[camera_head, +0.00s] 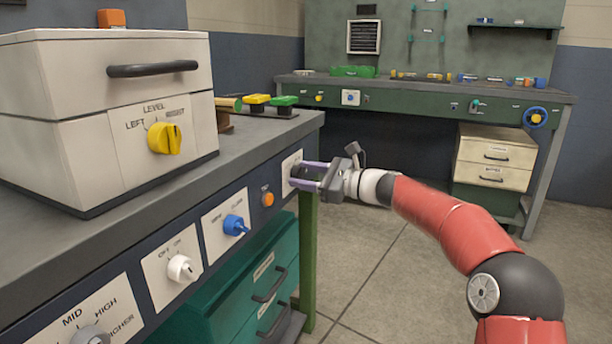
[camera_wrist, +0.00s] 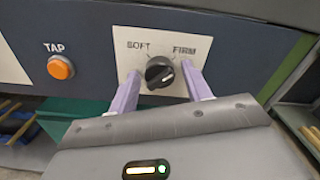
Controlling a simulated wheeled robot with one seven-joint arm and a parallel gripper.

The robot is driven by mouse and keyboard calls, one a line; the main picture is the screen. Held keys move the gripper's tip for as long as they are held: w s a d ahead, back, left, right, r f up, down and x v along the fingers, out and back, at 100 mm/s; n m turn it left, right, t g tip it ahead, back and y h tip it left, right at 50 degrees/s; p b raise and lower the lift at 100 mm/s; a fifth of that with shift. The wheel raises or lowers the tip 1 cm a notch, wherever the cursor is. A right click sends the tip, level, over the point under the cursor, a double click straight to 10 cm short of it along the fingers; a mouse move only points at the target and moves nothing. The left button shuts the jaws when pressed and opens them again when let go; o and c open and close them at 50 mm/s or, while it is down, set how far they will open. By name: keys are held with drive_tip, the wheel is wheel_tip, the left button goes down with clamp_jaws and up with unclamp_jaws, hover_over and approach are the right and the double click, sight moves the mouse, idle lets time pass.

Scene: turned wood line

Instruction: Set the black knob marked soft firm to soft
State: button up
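The black knob (camera_wrist: 160,73) sits on a white plate under the words SOFT at left and FIRM at right in the wrist view. Its grip bar is tilted, with a small pale mark on its face; I cannot tell surely which word it points to. My gripper (camera_head: 294,176) reaches the plate (camera_head: 288,164) at the right end of the bench front in the head view. Its two lilac fingers stand on either side of the knob, open, with a gap visible on each side. In the head view the fingers hide the knob.
An orange TAP button (camera_wrist: 60,67) is left of the plate. Blue (camera_head: 235,225) and white (camera_head: 181,268) knobs lie further along the bench front. Teal drawers (camera_head: 250,285) are below. Open floor lies right of the bench, before a second green bench (camera_head: 425,96).

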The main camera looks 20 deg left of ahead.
drive_tip(key=c, duration=0.8)
drive_tip(key=shift+f+n, duration=0.1)
drive_tip(key=shift+n, duration=0.3)
drive_tip(key=n+b, duration=0.9)
drive_tip(key=n, duration=0.8)
